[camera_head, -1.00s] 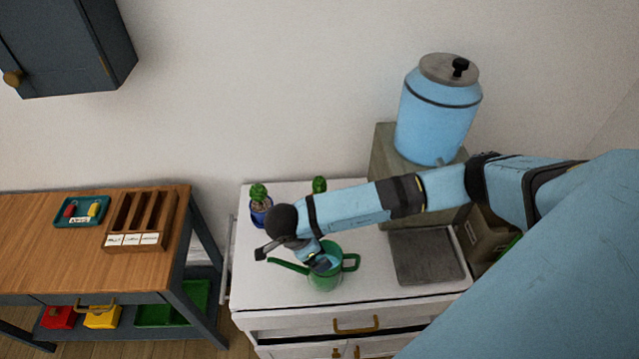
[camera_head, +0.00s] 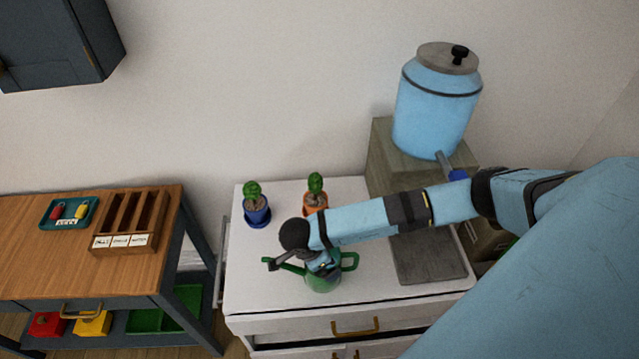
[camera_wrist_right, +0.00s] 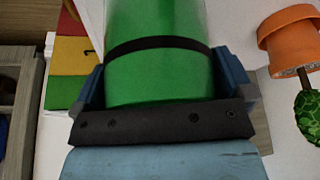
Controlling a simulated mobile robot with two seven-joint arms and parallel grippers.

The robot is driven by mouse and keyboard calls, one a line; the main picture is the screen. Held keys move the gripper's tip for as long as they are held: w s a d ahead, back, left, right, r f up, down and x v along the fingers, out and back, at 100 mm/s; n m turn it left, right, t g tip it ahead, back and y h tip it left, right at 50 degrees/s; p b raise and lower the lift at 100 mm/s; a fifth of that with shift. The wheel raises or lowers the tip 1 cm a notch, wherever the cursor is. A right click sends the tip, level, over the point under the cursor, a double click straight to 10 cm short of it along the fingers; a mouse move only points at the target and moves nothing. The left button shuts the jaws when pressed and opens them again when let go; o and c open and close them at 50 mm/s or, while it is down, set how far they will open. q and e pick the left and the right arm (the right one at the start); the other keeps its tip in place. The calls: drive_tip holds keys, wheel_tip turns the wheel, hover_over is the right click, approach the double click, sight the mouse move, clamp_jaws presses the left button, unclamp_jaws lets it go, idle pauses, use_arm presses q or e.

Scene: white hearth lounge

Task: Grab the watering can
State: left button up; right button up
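The green watering can (camera_head: 322,278) stands upright on the white cabinet, its spout to the left and its handle to the right. My right gripper (camera_head: 322,262) reaches down over it from above and hides part of its top. In the right wrist view, the green can body (camera_wrist_right: 158,72) with a dark band lies between the two blue fingers of my right gripper (camera_wrist_right: 160,85). The fingers are spread wide, one on each side of the can; firm contact cannot be made out. My left gripper is out of view.
A blue-potted cactus (camera_head: 256,212) and an orange-potted cactus (camera_head: 315,196) stand behind the can on the white cabinet (camera_head: 262,285). A grey slab (camera_head: 428,258) lies to the right. A blue dispenser (camera_head: 435,110) sits on a wooden box. A wooden workbench (camera_head: 45,260) stands left.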

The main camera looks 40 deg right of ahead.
drive_tip(key=shift+r, duration=0.1)
drive_tip(key=c, duration=0.8)
drive_tip(key=shift+r, duration=0.1)
